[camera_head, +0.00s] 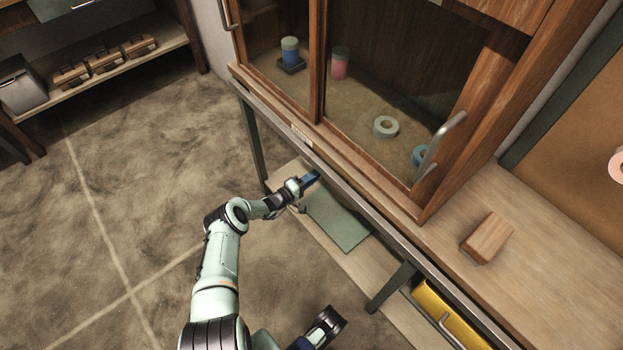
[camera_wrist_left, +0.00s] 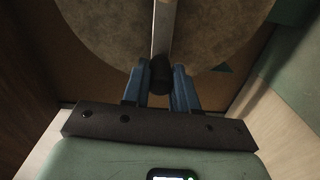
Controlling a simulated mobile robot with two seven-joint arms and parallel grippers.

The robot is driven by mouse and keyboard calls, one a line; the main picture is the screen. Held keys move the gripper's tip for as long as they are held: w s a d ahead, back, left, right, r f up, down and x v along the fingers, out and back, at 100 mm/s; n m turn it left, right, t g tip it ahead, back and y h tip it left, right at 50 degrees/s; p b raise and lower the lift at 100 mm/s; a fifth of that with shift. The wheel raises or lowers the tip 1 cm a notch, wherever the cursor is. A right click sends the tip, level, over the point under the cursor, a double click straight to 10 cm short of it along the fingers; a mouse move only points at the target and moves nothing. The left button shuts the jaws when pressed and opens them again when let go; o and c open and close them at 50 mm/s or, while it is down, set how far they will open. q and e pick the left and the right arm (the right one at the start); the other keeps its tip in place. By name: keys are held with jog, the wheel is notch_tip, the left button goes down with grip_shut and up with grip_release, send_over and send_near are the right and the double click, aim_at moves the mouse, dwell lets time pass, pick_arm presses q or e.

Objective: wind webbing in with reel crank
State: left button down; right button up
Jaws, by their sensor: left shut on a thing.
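My left gripper (camera_head: 311,178) reaches under the front edge of the workbench in the head view. In the left wrist view its two blue fingers (camera_wrist_left: 160,88) are closed around the dark knob (camera_wrist_left: 160,74) of the reel crank. The crank's flat metal arm (camera_wrist_left: 164,28) runs up from the knob across the face of a large round brownish reel (camera_wrist_left: 105,32). The reel and crank are hidden under the bench in the head view. I cannot make out any webbing.
The workbench (camera_head: 560,235) carries a glass-doored cabinet (camera_head: 316,60) and a wooden block (camera_head: 487,238). Below are a green mat (camera_head: 340,222) on the lower shelf and a yellow drawer (camera_head: 448,313). The floor (camera_head: 130,190) to the left is open.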

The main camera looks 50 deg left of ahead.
pick_arm(q)
jog(key=shift+r, duration=0.25)
pick_arm(e)
jog(key=shift+s+a+r, duration=0.1)
jog(key=shift+s+r, duration=0.05)
jog(key=shift+s, duration=0.1)
pick_arm(q)
jog(key=c, duration=0.9)
grip_release()
jog(key=shift+s, duration=0.15)
jog(key=shift+s+a+p, duration=0.2)
jog(key=shift+s+p, duration=1.85)
jog(key=shift+s, duration=4.55)
pick_arm(e)
jog(key=s+a+r+g+y, duration=0.1)
jog(key=s+a+r+g, duration=0.1)
jog(key=s, duration=0.4)
jog(key=shift+a+r+n, duration=0.3)
jog(key=shift+a+r, duration=0.15)
jog(key=shift+r, duration=0.9)
